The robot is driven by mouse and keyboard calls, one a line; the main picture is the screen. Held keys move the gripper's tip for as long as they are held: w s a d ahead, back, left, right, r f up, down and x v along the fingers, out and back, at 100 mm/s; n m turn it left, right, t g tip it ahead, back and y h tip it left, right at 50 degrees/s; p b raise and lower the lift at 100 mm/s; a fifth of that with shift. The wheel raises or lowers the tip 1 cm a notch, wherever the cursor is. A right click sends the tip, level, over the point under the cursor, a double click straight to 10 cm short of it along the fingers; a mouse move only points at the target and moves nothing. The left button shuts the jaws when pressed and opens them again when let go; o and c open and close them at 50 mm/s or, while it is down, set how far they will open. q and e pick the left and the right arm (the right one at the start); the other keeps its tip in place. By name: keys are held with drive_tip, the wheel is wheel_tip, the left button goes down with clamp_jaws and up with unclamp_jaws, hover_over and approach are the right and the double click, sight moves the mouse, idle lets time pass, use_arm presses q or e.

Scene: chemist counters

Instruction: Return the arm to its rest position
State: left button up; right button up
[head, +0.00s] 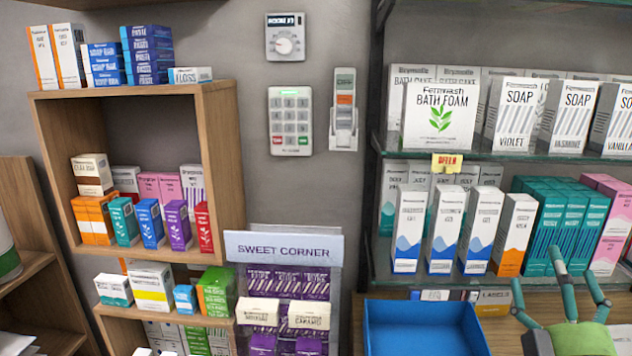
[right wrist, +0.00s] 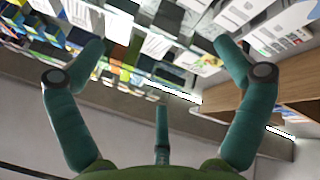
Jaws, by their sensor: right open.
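My right gripper (head: 562,292) is at the lower right of the head view, in front of the right shelf unit. Its green fingers are spread and nothing is between them. The right wrist view shows the same gripper (right wrist: 165,75) with its fingers wide apart and empty, with tilted shelves of boxes beyond them. My left gripper is in neither view.
A blue tray (head: 425,328) stands just left of my right gripper. Glass shelves (head: 545,158) with soap and other boxes are behind it. A wooden shelf (head: 238,150) and a Sweet Corner display (head: 284,247) stand to the left. A keypad (head: 290,121) hangs on the wall.

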drive_tip(key=s+a+f+m+g, duration=0.1)
drive_tip(key=s+f+m+g, duration=0.35)
drive_tip(key=f, duration=0.85)
drive_tip(key=s+a+f+m+g, duration=0.1)
drive_tip(key=a+f+m+g, duration=0.1)
drive_tip(key=f+g, duration=0.8)
drive_tip(key=s+a+f+g+y, duration=0.5)
drive_tip(key=s+a+f, duration=0.7)
drive_tip(key=s+f, duration=0.45)
wheel_tip(320, 180, down, 22)
drive_tip(key=g, duration=0.2)
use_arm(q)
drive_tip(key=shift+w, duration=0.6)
use_arm(e)
drive_tip(key=s+d+f, duration=0.3)
drive_tip(key=s+f, duration=1.2)
drive_tip(key=s, duration=0.1)
drive_tip(key=shift+s+g, duration=0.3)
drive_tip(key=shift+g, duration=0.05)
